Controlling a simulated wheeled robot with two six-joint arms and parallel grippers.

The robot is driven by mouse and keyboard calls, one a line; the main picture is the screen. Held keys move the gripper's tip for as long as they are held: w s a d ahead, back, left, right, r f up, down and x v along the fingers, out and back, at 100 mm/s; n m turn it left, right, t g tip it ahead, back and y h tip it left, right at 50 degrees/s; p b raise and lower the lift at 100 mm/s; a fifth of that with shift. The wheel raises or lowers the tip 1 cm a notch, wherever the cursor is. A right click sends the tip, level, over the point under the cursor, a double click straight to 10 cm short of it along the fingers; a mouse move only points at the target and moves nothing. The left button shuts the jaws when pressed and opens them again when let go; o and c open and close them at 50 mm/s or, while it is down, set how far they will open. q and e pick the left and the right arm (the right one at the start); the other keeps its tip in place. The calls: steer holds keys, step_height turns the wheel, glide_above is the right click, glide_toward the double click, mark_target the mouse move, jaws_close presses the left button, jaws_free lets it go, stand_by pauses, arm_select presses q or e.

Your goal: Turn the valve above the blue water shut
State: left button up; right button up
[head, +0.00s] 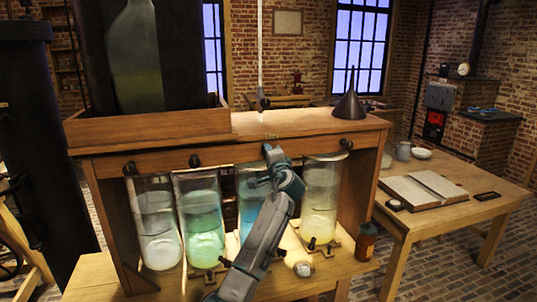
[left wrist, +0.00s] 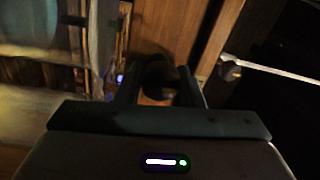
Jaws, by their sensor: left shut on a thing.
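A row of glass jars stands under a wooden beam in the head view. The blue-water jar (head: 247,205) is third from the left, partly hidden by my arm. My left gripper (head: 272,153) is at the beam right above it and covers the valve there. In the left wrist view my left gripper (left wrist: 158,88) has a dark round knob, the valve (left wrist: 158,72), between its fingers and is shut on it. The valve's turn angle cannot be made out. My right gripper is not in view.
Similar black valves sit above the clear jar (head: 130,168), the green jar (head: 194,161) and the yellow jar (head: 346,144). A dark funnel (head: 350,104) stands on the shelf top. A brown bottle (head: 366,242) is right of the yellow jar. A side table (head: 455,215) holds an open book (head: 425,189).

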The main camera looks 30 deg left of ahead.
arm_select(q)
steer(key=shift+f, duration=0.1)
steer(key=o, duration=1)
steer(key=shift+c, duration=0.2)
steer(key=shift+d, duration=0.1)
steer(key=shift+s+d, duration=0.2)
steer(key=b+v, duration=0.4)
steer(key=v, duration=0.6)
